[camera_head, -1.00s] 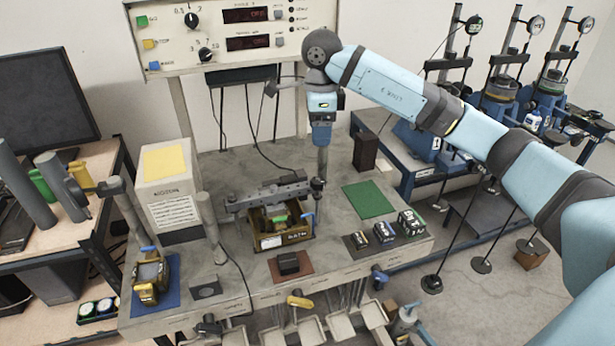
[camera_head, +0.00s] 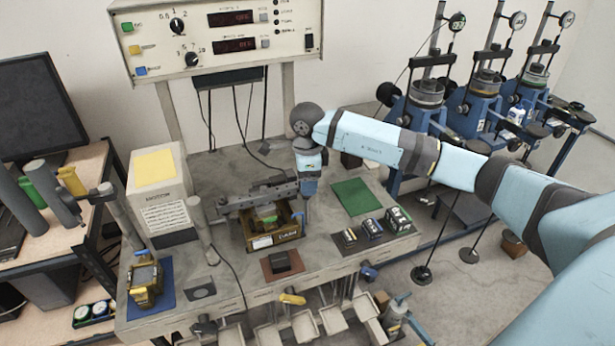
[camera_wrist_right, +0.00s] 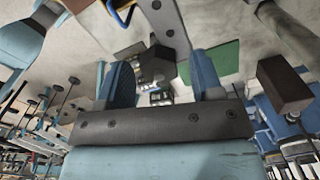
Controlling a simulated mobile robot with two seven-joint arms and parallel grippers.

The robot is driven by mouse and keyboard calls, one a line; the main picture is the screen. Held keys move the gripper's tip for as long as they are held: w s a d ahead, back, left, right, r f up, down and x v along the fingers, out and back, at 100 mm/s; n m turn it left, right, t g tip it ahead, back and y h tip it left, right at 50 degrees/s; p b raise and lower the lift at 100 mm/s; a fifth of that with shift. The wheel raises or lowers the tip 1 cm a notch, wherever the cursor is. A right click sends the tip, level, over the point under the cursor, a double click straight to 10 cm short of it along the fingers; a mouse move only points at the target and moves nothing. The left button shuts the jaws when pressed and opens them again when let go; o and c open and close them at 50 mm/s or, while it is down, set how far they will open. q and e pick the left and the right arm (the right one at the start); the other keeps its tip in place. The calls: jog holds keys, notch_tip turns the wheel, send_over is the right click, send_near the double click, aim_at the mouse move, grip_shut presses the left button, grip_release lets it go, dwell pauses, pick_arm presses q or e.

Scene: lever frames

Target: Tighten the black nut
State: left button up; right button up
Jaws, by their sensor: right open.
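The black nut (camera_wrist_right: 156,66) is a dark, angular block in the right wrist view, at the end of the grey crossbar (camera_wrist_right: 172,25). My right gripper (camera_wrist_right: 163,80) is open, with one blue finger on each side of the nut. Whether the fingers touch it I cannot tell. In the head view my right gripper (camera_head: 307,190) points down at the right end of the crossbar (camera_head: 255,196) and hides the nut. The crossbar lies over a brass-coloured box (camera_head: 262,238) on the bench. My left gripper is not in view.
The bench (camera_head: 225,275) carries a green mat (camera_head: 352,197), small dark blocks (camera_head: 372,228) at the right and a yellow device (camera_head: 145,280) on a blue mat at the left. A control panel (camera_head: 215,40) stands behind. A dark brown block (camera_wrist_right: 284,84) is near the gripper.

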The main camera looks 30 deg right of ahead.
jog(key=c, duration=0.9)
jog(key=shift+c, duration=0.2)
jog(key=shift+m, duration=0.3)
jog(key=m+b, duration=0.2)
jog(key=m, duration=0.1)
jog(key=shift+f, duration=0.1)
jog(key=m+b, duration=0.1)
jog(key=m, duration=0.4)
jog(key=shift+a+b, duration=0.1)
jog(key=shift+b, duration=0.25)
jog(key=m+b, duration=0.1)
jog(key=m, duration=0.4)
jog(key=shift+a+m, duration=0.1)
jog(key=shift+m, duration=2.1)
